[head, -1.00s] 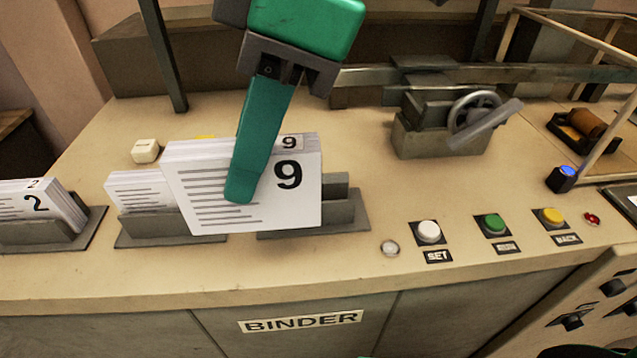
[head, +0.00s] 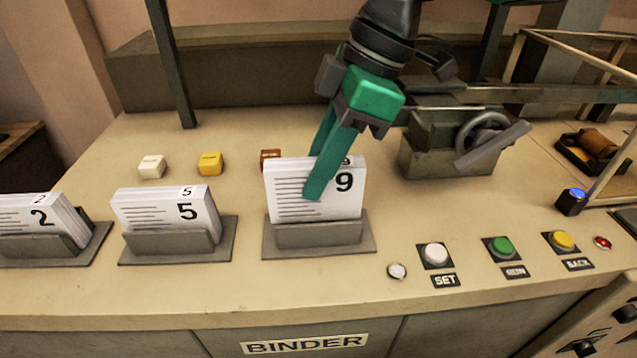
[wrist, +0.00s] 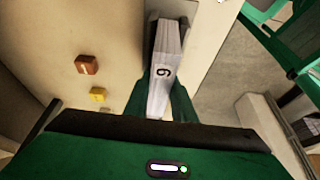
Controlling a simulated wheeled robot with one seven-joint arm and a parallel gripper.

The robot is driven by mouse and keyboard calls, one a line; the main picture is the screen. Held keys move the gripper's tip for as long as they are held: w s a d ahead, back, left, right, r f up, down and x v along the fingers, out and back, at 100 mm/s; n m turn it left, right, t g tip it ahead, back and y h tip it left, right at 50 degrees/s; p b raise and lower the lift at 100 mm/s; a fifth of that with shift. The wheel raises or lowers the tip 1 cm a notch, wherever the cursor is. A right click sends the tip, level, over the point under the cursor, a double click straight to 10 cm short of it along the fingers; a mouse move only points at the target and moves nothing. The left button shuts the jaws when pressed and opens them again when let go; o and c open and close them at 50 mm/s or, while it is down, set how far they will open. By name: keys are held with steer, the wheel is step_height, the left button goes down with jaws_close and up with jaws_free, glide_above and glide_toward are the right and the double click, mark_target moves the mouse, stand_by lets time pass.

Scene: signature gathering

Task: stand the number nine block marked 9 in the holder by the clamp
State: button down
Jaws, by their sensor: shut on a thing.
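The number nine block (head: 290,190), a white stack of pages marked 9, stands upright at the third holder (head: 318,237), the grey one nearest the clamp (head: 440,140). Its lower edge is behind the holder's front wall, so I cannot see whether it rests on the bottom. My gripper (head: 316,178) is shut on the block, with one green finger across its front face. The wrist view shows the block (wrist: 166,72) between my two fingers, with the grey holder (wrist: 178,12) at its far end.
Block 2 (head: 35,215) and block 5 (head: 165,210) stand in holders to the left. White (head: 151,166), yellow (head: 210,163) and brown (head: 270,158) small blocks lie behind. Buttons, including a white one (head: 435,254), line the front right.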

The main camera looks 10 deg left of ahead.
steer(key=shift+f, duration=1.65)
steer(key=shift+f, duration=0.2)
steer(key=c, duration=1.5)
jaws_free()
steer(key=shift+r, duration=0.1)
steer(key=shift+w+d+r, duration=0.1)
steer(key=shift+r, duration=0.15)
steer(key=v, duration=1.1)
steer(key=shift+d+r, duration=0.2)
steer(key=shift+r, duration=0.15)
